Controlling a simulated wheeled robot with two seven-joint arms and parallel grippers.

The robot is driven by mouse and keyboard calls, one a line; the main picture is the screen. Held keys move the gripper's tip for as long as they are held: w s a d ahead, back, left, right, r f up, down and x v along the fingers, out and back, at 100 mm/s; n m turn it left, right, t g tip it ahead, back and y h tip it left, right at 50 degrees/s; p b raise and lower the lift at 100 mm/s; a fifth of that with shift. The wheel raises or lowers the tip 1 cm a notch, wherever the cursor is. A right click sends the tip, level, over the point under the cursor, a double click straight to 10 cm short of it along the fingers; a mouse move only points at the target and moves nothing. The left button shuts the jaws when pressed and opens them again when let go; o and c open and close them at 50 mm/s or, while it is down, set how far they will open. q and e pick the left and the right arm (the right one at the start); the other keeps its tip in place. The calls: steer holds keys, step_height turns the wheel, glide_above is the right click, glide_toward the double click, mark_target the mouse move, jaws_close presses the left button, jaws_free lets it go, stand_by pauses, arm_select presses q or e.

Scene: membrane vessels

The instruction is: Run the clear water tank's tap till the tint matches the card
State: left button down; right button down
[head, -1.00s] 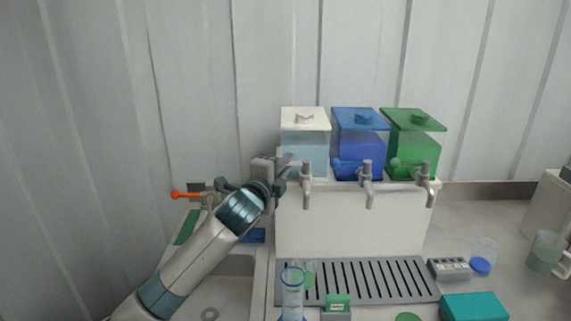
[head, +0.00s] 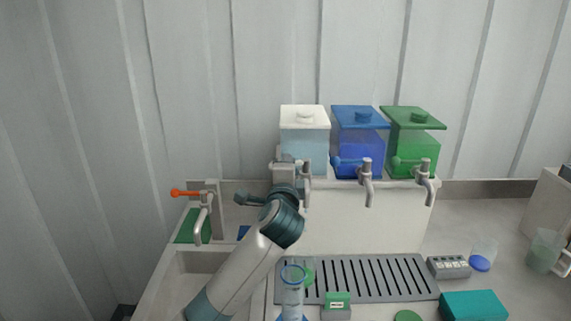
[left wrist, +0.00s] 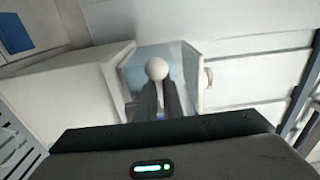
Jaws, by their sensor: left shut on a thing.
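The clear water tank (head: 304,150) with a white lid stands leftmost on the white stand. Its grey tap (head: 307,190) hangs at the front. My left gripper (head: 282,164) is at the left side of this tap. In the left wrist view, its dark fingers (left wrist: 157,98) are shut on the tap's handle, whose white ball knob (left wrist: 157,69) shows past the fingertips. A clear cylinder (head: 292,290) stands below the tap; its contents are hard to tell. A green card (head: 337,299) sits in a small holder beside it. My right gripper is not in view.
A blue tank (head: 361,155) and a green tank (head: 413,157) with their own taps stand to the right. A slotted drip tray (head: 375,279) lies below. A sink with an orange-handled faucet (head: 202,215) is at left. A teal box (head: 473,305) lies front right.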

arm_select(q)
steer(key=shift+s+d+f+n+y, duration=0.1)
steer(key=shift+n+y, duration=0.2)
steer(key=shift+y, duration=0.2)
steer(key=c, duration=1.9)
jaws_free()
steer(key=shift+s, duration=0.1)
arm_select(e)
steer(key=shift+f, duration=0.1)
